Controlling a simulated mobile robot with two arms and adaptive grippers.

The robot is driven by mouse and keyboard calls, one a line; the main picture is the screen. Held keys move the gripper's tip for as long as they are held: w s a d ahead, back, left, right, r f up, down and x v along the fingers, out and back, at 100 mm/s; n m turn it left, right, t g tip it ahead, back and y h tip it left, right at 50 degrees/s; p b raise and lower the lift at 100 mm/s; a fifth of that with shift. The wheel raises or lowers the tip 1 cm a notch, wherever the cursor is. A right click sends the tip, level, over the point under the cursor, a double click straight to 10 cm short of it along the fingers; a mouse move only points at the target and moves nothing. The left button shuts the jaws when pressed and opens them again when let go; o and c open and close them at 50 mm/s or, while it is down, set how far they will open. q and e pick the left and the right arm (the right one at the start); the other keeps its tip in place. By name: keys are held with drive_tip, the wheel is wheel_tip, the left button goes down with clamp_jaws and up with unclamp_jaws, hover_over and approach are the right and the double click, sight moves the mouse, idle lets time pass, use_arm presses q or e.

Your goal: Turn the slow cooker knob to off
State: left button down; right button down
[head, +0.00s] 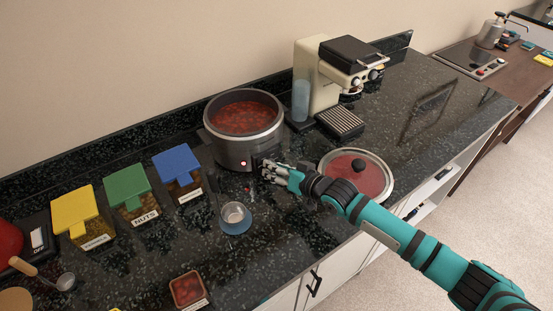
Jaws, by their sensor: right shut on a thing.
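The slow cooker (236,150) stands on the dark counter near the middle of the head view. It is a round grey pot, uncovered and full of a red, chunky stew. A small light shows on its front. My right gripper (266,168) reaches in from the right and is at the front right of the cooker, shut on what seems to be its knob. The knob is hidden by the fingers, so its setting cannot be read. My left gripper is not in view.
A glass lid (372,190) lies under and beside my right forearm. A coffee machine (318,85) stands behind. Yellow (78,207), green (127,183) and blue (177,165) lidded containers stand left.

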drive_tip(key=shift+s+a+r+n+h+p, duration=0.1)
drive_tip(key=shift+r+n+h+p, duration=0.1)
drive_tip(key=shift+n+h+p, duration=0.45)
drive_tip(key=shift+n+t+p, duration=0.4)
drive_tip(key=shift+n+p, duration=0.15)
drive_tip(key=shift+p, duration=0.05)
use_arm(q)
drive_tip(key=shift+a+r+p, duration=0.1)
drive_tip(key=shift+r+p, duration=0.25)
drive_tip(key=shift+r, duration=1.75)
use_arm(e)
drive_tip(key=shift+a+f+n+t+h, duration=0.15)
drive_tip(key=shift+n+t+h, duration=0.35)
drive_tip(key=shift+n+h, duration=0.6)
drive_tip(key=c, duration=0.9)
unclamp_jaws()
drive_tip(key=shift+c, duration=0.2)
